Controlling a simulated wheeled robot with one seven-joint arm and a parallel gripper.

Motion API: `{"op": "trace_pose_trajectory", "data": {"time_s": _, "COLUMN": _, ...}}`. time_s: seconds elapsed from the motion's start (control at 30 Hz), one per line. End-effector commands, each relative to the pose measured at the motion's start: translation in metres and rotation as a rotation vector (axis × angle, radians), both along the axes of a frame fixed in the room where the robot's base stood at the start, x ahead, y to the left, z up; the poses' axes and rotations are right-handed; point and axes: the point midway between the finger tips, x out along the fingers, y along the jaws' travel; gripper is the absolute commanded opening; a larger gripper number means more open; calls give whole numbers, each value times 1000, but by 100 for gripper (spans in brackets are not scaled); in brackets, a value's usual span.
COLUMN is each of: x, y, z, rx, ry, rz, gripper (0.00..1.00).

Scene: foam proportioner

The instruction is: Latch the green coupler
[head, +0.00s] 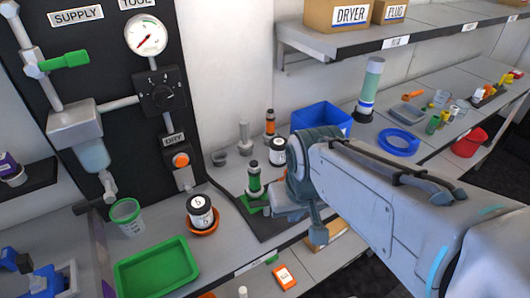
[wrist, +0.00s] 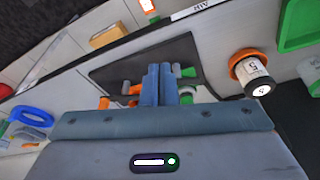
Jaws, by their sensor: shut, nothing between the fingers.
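The green coupler (head: 254,181), a green cylinder with a dark band and top, stands upright on the dark mat in the head view. A flat green piece (head: 247,203) lies at its foot. My gripper (head: 268,207) is low, just right of the coupler's foot; I cannot tell whether they touch. In the wrist view my gripper (wrist: 160,70) has both fingers together, with nothing seen between them. Small green parts (wrist: 188,73) show just right of the fingertips there. The fingers hide part of what lies behind them.
An orange-collared coupler (head: 270,124) and a grey one (head: 244,133) stand behind. A black-and-white jar (head: 201,210) sits in an orange dish at left, near a green tray (head: 157,268). A blue bin (head: 321,118) stands behind my arm. A shelf (head: 400,40) overhangs at upper right.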

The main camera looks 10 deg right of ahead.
Motion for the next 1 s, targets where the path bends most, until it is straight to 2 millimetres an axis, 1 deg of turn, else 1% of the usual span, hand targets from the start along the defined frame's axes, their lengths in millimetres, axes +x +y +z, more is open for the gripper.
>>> {"op": "trace_pose_trajectory", "data": {"time_s": 0.13, "x": 9, "y": 0, "z": 6, "rx": -7, "ry": 19, "rz": 15, "gripper": 0}}
{"op": "trace_pose_trajectory", "data": {"time_s": 0.23, "x": 27, "y": 2, "z": 17, "rx": -18, "ry": 61, "rz": 43, "gripper": 0}}
{"op": "trace_pose_trajectory", "data": {"time_s": 0.37, "x": 63, "y": 4, "z": 33, "rx": -40, "ry": 144, "rz": 107, "gripper": 0}}
{"op": "trace_pose_trajectory", "data": {"time_s": 0.4, "x": 75, "y": 4, "z": 37, "rx": -47, "ry": 174, "rz": 129, "gripper": 0}}
{"op": "trace_pose_trajectory", "data": {"time_s": 0.53, "x": 115, "y": 8, "z": 46, "rx": -65, "ry": 268, "rz": 199, "gripper": 0}}
{"op": "trace_pose_trajectory", "data": {"time_s": 0.7, "x": 162, "y": 12, "z": 49, "rx": -80, "ry": 378, "rz": 283, "gripper": 0}}
{"op": "trace_pose_trajectory", "data": {"time_s": 0.8, "x": 182, "y": 14, "z": 47, "rx": -84, "ry": 428, "rz": 320, "gripper": 0}}
{"op": "trace_pose_trajectory", "data": {"time_s": 0.9, "x": 196, "y": 15, "z": 45, "rx": -85, "ry": 462, "rz": 347, "gripper": 0}}
{"op": "trace_pose_trajectory", "data": {"time_s": 1.0, "x": 203, "y": 16, "z": 43, "rx": -86, "ry": 484, "rz": 362, "gripper": 0}}
